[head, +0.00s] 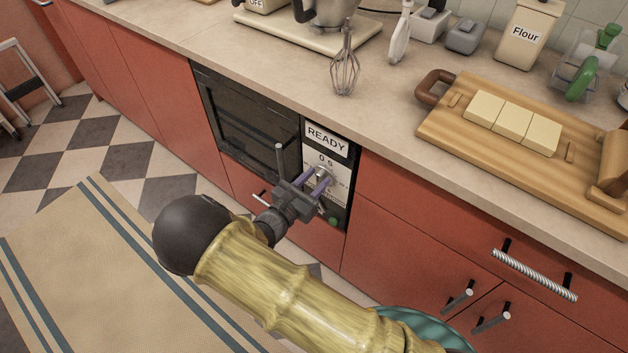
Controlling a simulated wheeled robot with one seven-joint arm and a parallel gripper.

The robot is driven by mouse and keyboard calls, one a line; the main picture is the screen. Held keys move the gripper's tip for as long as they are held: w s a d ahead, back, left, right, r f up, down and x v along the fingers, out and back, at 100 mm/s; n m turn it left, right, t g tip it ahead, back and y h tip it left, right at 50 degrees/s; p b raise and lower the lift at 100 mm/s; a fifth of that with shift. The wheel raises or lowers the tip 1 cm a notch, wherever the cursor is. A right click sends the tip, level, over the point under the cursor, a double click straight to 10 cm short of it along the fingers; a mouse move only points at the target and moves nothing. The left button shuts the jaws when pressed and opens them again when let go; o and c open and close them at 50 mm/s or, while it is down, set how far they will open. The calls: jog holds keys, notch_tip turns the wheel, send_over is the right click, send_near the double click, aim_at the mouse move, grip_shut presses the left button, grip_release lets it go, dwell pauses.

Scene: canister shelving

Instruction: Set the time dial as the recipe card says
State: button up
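The microwave-like appliance (252,125) is built into the red cabinets under the counter. Its white control panel (342,180) carries a READY sign (326,139) and a readout (326,159) that shows "0 S". The time dial (322,172) is a small grey knob below the readout, partly hidden by my gripper. My gripper (318,181) is at the dial, its two purplish fingers apart with the dial's end near their tips. I cannot tell whether they press on it. The dial's pointer is not clear. I see no readable recipe card.
A green button (333,221) sits low on the panel. A vertical handle (281,160) stands out from the appliance door beside my gripper. A whisk (345,70), a flour canister (527,34) and a wooden board (460,132) with pale blocks are on the counter above.

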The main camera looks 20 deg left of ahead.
grip_shut()
jog(key=shift+m, duration=0.4)
jog(key=shift+s+d+m, duration=0.1)
jog(key=shift+d+m, duration=0.1)
jog(key=shift+m, duration=0.6)
jog(key=m, duration=0.3)
jog(key=shift+s+d+f+p, duration=0.15)
jog(key=shift+d+p, duration=0.15)
jog(key=shift+p, duration=0.1)
jog(key=m, duration=0.4)
jog(key=f+m, duration=0.1)
jog(key=m, duration=0.1)
jog(key=shift+s+d, duration=0.15)
jog(key=shift+d, duration=0.25)
jog(key=shift+m, duration=0.3)
grip_release()
